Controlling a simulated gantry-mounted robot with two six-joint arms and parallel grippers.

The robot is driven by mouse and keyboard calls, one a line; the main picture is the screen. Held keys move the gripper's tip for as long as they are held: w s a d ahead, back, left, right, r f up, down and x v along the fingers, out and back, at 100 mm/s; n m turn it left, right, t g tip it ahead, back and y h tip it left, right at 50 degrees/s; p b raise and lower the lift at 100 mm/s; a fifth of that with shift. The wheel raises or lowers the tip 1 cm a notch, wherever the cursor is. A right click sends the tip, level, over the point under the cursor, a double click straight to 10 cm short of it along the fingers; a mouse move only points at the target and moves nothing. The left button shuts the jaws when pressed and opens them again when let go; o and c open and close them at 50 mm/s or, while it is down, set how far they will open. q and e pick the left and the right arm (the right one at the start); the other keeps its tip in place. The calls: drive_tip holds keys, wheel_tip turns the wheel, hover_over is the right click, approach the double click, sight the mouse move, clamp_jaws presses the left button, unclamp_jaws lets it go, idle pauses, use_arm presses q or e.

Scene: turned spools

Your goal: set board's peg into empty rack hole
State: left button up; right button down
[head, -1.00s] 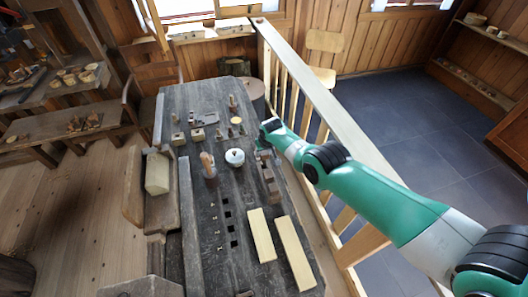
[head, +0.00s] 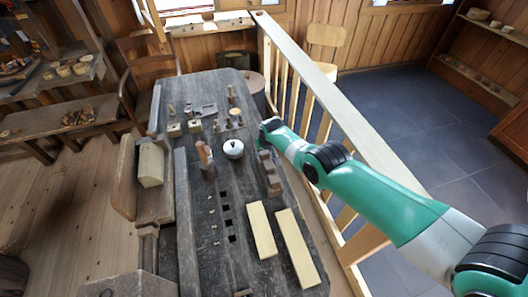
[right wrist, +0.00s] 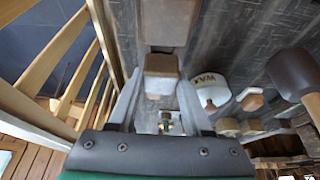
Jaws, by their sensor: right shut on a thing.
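My right gripper (head: 265,133) is at the right edge of the workbench, beyond the white pot. In the right wrist view its two fingers (right wrist: 160,100) are closed in on a thing between them. A taller peg (head: 231,94) stands farther back. I cannot tell which hole is empty or which piece is the board. My left gripper is not in view.
The white pot (head: 233,149) with a lid stands near the gripper. A stepped brown wooden block (head: 269,174) lies close in front of it. A mallet-like tool (head: 205,158) stands left. Two pale boards (head: 295,245) lie at the near right. A railing (head: 335,110) runs alongside.

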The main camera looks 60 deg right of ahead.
drive_tip(key=shift+f, duration=0.25)
idle(0.3)
unclamp_jaws()
idle(0.5)
drive_tip(key=shift+r, duration=0.1)
wheel_tip(320, 180, up, 8)
drive_tip(key=p, duration=0.7)
drive_tip(key=shift+p, duration=0.35)
